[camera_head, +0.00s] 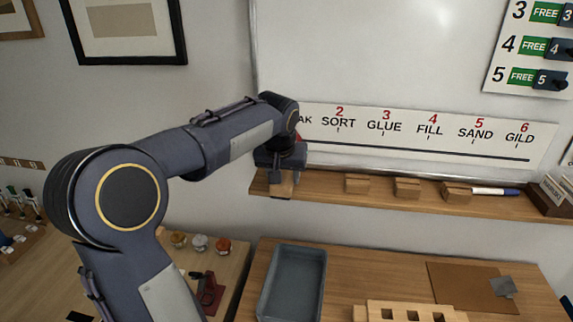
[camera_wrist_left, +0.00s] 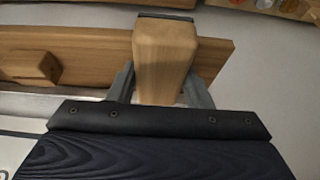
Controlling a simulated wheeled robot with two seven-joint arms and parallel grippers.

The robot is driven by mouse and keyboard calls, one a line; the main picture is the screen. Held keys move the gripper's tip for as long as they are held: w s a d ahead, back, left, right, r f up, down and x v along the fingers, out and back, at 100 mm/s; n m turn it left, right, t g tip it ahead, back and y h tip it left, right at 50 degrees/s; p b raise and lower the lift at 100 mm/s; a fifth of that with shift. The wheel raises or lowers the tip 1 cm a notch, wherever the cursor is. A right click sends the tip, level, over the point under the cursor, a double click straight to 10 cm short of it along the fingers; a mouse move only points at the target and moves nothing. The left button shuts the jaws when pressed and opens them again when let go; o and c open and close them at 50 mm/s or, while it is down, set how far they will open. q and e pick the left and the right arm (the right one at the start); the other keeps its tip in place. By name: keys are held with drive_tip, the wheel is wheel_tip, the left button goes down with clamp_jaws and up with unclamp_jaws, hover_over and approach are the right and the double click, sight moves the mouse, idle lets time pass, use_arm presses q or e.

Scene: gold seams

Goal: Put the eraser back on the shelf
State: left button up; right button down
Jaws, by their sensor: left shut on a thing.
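My left gripper (camera_head: 282,172) is at the left end of the wooden shelf (camera_head: 330,184) under the whiteboard. It is shut on the eraser (camera_head: 282,188), a light wooden block. The left wrist view shows the eraser (camera_wrist_left: 165,55) between the two grey fingers, with a thin dark layer on its far end. The shelf (camera_wrist_left: 215,56) shows behind it there. In the head view the eraser overlaps the shelf's left end; I cannot tell whether it touches the shelf. My right gripper is not in view.
Several wooden blocks (camera_head: 407,188) sit along the shelf, with a marker (camera_head: 495,191) to their right. A label strip (camera_head: 430,150) is on the whiteboard (camera_head: 370,60) above. Below, a grey tray (camera_head: 293,284) stands on the workbench (camera_head: 390,275). The shelf between the gripper and the nearest block is clear.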

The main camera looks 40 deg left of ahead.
use_arm(q)
drive_tip(key=w, duration=0.1)
drive_tip(key=w+a+p, duration=0.1)
drive_tip(key=w, duration=0.1)
drive_tip(key=shift+a+r+p, duration=0.1)
drive_tip(key=shift+a+p, duration=0.2)
drive_tip(key=shift+a, duration=0.05)
drive_tip(key=shift+x, duration=0.85)
drive_tip(key=o, duration=0.9)
